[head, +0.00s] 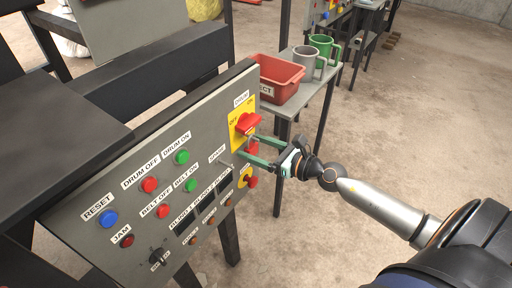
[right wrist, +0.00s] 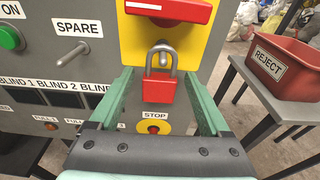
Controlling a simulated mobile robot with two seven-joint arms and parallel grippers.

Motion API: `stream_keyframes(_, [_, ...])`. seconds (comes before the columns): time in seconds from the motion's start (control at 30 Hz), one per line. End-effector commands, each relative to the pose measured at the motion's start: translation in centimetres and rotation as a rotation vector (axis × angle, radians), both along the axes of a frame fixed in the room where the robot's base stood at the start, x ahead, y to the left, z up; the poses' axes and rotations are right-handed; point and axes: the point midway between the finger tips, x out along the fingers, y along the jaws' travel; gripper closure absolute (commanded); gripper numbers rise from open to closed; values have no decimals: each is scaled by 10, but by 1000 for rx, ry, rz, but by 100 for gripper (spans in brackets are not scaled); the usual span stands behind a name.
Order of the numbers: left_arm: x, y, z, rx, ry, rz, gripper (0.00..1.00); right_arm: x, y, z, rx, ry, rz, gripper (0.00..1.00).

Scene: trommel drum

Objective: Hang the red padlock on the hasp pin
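The red padlock (right wrist: 160,88) is upright below the red-handled switch (right wrist: 168,10) in the right wrist view. Its grey shackle is up at the hasp pin (right wrist: 162,46), and it appears to hang there. In the head view the padlock (head: 253,147) is partly hidden by a finger. My right gripper (head: 248,147) is at the panel with its green fingers on either side of the padlock. In the right wrist view the fingers (right wrist: 160,95) are spread, with gaps visible beside the padlock's body. My left gripper is not in view.
The grey control panel (head: 125,215) carries several buttons. A SPARE peg (right wrist: 75,54) sticks out left of the switch. A red stop button (head: 251,182) is just below the gripper. A red REJECT bin (head: 278,80) and two mugs stand on a side table behind.

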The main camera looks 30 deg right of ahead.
Motion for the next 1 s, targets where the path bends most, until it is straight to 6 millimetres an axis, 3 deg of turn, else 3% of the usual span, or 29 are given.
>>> stream_keyframes(0.47, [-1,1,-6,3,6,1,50,-10,-4,-2,0,3,0,13])
stream_keyframes(1.0, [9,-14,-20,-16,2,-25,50,-74,-30,8,0,3,0,13])
